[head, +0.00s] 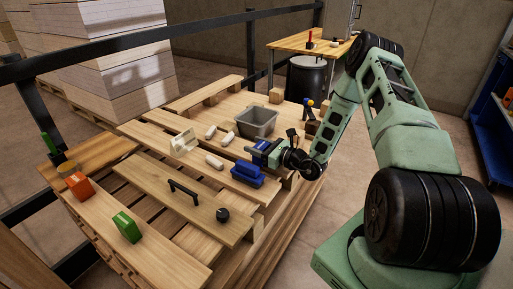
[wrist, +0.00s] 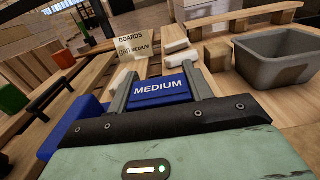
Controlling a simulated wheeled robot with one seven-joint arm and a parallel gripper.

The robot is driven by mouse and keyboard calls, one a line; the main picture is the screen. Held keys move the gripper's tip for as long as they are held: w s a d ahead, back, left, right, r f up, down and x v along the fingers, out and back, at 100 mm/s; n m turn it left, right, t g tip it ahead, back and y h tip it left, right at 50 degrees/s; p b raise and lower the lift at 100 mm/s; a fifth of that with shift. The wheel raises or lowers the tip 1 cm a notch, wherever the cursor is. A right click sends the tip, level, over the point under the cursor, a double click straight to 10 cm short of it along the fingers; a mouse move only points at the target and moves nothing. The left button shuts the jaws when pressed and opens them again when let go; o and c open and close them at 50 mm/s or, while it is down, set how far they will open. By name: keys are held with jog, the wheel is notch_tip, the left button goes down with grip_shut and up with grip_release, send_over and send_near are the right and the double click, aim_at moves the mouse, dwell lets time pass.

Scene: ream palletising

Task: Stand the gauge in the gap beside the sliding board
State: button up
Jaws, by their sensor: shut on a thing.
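My gripper (head: 258,152) is shut on a blue gauge marked MEDIUM (wrist: 160,91), held between both fingers above the right part of the pallet. In the wrist view my gripper (wrist: 160,80) hides the gauge's lower part. The sliding board (head: 150,190), with a black bar handle and a round black knob, lies to the left of my gripper in the head view. Dark slots show beside the board, apart from the gauge; the exact gap is hard to make out.
A larger blue block (head: 247,173) sits close in front of my gripper. A grey bin (head: 256,122) and several white rolls (head: 214,162) lie around it. Orange (head: 80,187) and green (head: 127,227) blocks stand on the near left plank. A black railing runs behind.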

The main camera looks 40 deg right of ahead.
jog(key=shift+f, duration=0.3)
jog(key=o, duration=1)
